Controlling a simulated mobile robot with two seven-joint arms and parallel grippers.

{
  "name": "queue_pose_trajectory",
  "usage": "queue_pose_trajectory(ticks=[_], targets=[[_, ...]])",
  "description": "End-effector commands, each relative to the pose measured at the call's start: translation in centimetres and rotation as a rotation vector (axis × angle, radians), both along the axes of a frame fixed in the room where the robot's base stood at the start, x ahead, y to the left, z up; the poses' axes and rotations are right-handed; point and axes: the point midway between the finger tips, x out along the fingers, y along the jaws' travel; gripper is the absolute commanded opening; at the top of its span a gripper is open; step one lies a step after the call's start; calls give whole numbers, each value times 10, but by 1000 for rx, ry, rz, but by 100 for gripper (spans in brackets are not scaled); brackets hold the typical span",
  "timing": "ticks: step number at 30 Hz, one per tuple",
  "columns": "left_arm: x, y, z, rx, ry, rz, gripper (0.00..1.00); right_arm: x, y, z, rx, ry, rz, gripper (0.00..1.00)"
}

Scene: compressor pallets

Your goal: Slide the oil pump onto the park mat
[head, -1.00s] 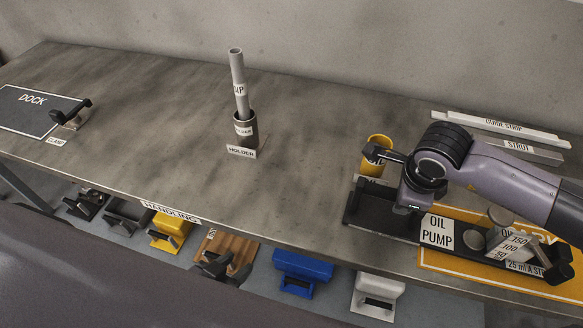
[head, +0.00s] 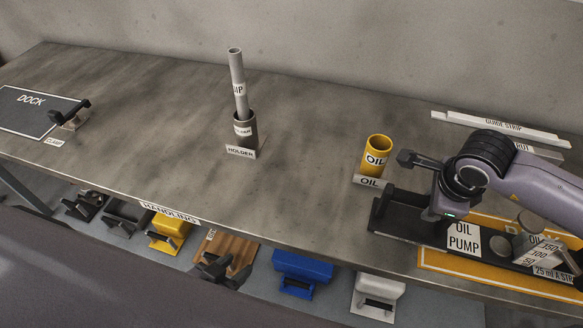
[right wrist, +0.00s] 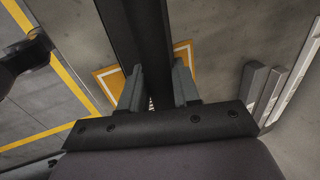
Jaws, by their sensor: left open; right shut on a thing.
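The oil pump (head: 464,239) is a long dark base with a white label, at the right of the bench in the head view. Its right part lies over the yellow mat (head: 445,261), whose lettering is mostly covered; its left end lies on bare bench. My right gripper (head: 432,213) is shut on the pump near its left end. In the right wrist view, its fingers (right wrist: 158,90) are on either side of a dark bar, with the yellow mat (right wrist: 184,53) partly showing beyond. My left gripper (head: 216,268) is open and empty, low in front of the bench edge.
A yellow oil cup (head: 376,156) stands in a labelled rest left of the right gripper. A guide strip (head: 500,127) lies behind the pump. A grey dip tube (head: 238,80) stands in its holder (head: 243,132) mid-bench. The bench between holder and cup is clear.

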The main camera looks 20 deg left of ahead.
Motion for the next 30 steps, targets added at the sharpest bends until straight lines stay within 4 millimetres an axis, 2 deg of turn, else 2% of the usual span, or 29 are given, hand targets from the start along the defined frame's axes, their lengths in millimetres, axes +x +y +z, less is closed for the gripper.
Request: queue_pose_trajectory(ticks=[1, 2, 4, 13, 17, 30], targets=[[0, 0, -1, 0, 0, 0, 43, -3, -4, -6, -12, 13, -6, 0], [0, 0, -1, 0, 1, 0, 43, -3, -4, -6, -12, 14, -6, 38], [-1, 0, -1, 1, 3, -3, 43, -2, -4, -6, -12, 13, -6, 61], [-1, 0, 0, 0, 1, -1, 43, -1, -1, -2, -4, 5, -2, 61], [0, 0, 0, 0, 1, 0, 43, -3, -1, 9, -2, 2, -3, 61], [0, 0, 0, 0, 0, 0, 43, -26, 0, 92, -6, 2, -2, 61]])
